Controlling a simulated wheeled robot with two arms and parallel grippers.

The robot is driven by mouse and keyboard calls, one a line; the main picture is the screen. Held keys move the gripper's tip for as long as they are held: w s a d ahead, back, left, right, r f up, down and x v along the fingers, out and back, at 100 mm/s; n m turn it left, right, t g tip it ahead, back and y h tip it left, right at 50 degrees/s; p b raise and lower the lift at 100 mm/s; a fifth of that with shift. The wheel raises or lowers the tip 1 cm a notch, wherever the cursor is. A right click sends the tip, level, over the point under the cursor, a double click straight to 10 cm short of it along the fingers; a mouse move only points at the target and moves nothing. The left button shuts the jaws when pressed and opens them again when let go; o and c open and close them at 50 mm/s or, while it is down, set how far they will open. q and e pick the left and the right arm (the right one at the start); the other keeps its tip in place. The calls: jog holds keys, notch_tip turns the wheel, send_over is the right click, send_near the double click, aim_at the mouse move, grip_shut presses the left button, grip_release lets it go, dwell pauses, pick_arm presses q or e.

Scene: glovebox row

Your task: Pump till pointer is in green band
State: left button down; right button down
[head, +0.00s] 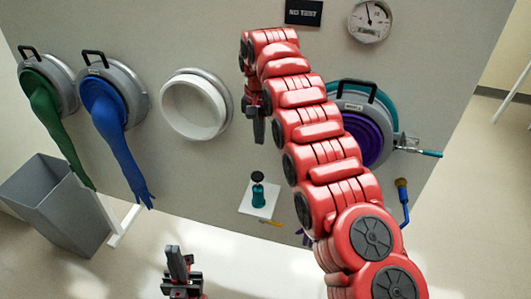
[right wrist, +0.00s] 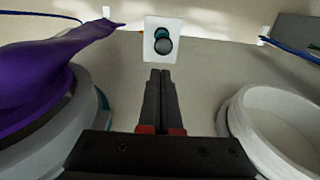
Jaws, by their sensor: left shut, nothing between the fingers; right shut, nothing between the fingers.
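A small teal pump (head: 258,196) with a dark round top stands on a white plate (head: 258,212) low at the panel. The right wrist view shows the pump (right wrist: 162,42) from above, past my fingertips. A round dial gauge (head: 370,20) hangs at the upper right of the panel. Its thin pointer stands nearly upright, tipped slightly left; a green band cannot be made out. My right gripper (head: 259,138) is shut and empty, pointing down above the pump and apart from it; its fingers show in the right wrist view (right wrist: 161,78). My left gripper (head: 178,262) is shut and empty, low at the front.
A green glove port (head: 62,80), a blue one (head: 125,80) and an empty white port (head: 222,90) line the panel. A purple-gloved port (head: 366,135) is partly behind my right arm. A grey bin (head: 50,195) stands at left; a blue-handled brush (head: 404,200) hangs at right.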

jog(key=b, duration=0.6)
send_over(258, 175)
notch_tip(258, 175, down, 8)
jog(key=shift+s+a, duration=0.1)
jog(key=f+p, duration=0.3)
jog(key=f, duration=0.1)
jog(key=shift+d+f, duration=0.2)
jog(key=shift+f, duration=0.65)
jog(key=shift+a+f, duration=0.1)
jog(key=shift+a, duration=0.05)
